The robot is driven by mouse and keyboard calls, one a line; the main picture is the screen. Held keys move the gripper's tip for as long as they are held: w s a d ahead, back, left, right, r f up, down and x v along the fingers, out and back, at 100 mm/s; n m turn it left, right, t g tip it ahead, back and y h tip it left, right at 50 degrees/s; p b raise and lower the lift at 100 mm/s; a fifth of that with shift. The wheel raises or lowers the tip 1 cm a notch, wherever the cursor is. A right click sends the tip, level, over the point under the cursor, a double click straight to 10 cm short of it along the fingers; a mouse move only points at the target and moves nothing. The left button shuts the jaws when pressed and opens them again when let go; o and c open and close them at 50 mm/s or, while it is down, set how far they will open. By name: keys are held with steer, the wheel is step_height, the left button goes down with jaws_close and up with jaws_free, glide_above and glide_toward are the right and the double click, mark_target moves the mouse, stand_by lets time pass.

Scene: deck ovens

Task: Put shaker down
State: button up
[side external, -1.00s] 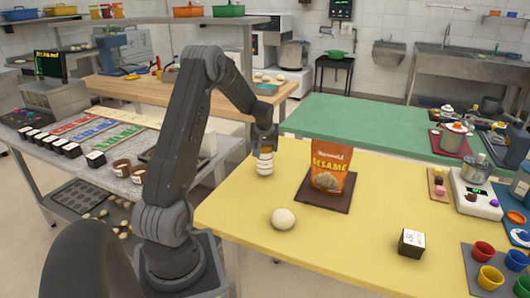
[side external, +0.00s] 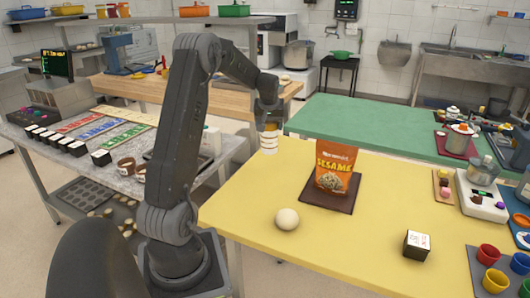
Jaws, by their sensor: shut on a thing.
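The shaker (side external: 269,142) is a small pale cylinder with an orange-brown band. It hangs upright below my gripper (side external: 268,121), near the back left edge of the yellow table (side external: 340,232). My gripper points down and is shut on the shaker's upper part, hiding its top. The shaker appears to be held above the table, though the exact gap under it is hard to tell.
An orange sesame bag (side external: 336,170) stands on a dark brown mat (side external: 326,204) right of the shaker. A dough ball (side external: 287,219) and a black box with a white label (side external: 416,244) sit nearer the front. Bare yellow tabletop lies between them.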

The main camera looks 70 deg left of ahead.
steer(key=s+d+f+n+g, duration=0.25)
steer(key=s+d+n, duration=0.45)
steer(key=s+d, duration=0.5)
step_height(320, 180, down, 7)
steer(key=shift+s+d, duration=0.3)
steer(key=shift+s, duration=0.05)
steer(key=shift+f, duration=0.1)
steer(key=shift+f, duration=0.15)
steer(key=o, duration=1)
steer(key=shift+o, duration=0.2)
